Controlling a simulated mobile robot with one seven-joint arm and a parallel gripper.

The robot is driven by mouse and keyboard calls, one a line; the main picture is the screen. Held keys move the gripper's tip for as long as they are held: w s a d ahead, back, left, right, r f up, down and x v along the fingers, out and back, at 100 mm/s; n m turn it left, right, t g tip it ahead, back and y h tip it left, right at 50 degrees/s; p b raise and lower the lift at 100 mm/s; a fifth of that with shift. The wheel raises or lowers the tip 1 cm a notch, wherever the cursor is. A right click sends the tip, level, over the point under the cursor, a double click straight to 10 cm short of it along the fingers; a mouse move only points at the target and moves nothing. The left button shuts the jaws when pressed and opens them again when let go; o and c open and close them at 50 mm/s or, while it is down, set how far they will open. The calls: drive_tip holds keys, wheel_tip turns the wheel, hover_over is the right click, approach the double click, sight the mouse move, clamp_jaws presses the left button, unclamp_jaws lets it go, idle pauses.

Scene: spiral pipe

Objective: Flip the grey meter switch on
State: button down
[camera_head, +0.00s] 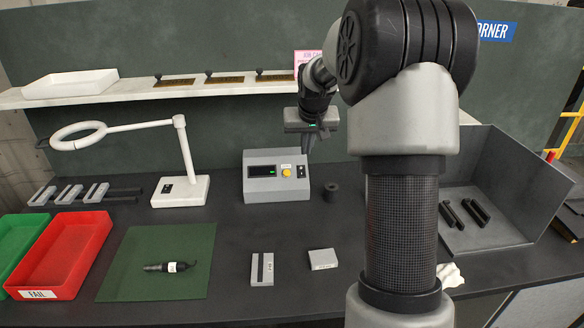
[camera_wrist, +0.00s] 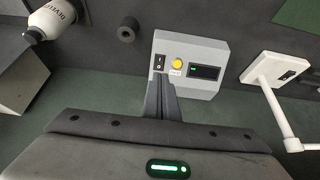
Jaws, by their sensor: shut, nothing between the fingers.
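The grey meter (camera_head: 276,190) stands on the dark bench in the head view, with a dark display showing a small green mark and a yellow knob (camera_head: 286,173). Its black rocker switch (camera_head: 301,171) is on the right of the front panel. In the wrist view the meter (camera_wrist: 205,50) appears turned around, with the switch (camera_wrist: 160,62) at its left. My gripper (camera_head: 307,148) is above and behind the switch side of the meter. Its shut, empty fingertips (camera_wrist: 161,76) appear just beside the switch; whether they touch it I cannot tell.
A white lamp (camera_head: 181,190) stands left of the meter and a dark ring (camera_head: 331,191) lies to its right. A red tray (camera_head: 68,256), a green mat (camera_head: 125,285) and grey blocks (camera_head: 262,269) lie in front. A shelf (camera_head: 150,92) runs behind.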

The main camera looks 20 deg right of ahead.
sight(302, 176)
drive_tip(key=x, duration=1.4)
drive_tip(key=shift+a, duration=0.1)
drive_tip(key=shift+f+b, duration=0.75)
drive_tip(key=shift+b, duration=0.45)
drive_tip(key=shift+s+r+p, duration=0.1)
drive_tip(key=shift+r+p, duration=0.2)
drive_tip(key=shift+r, duration=0.1)
drive_tip(key=shift+f, duration=0.15)
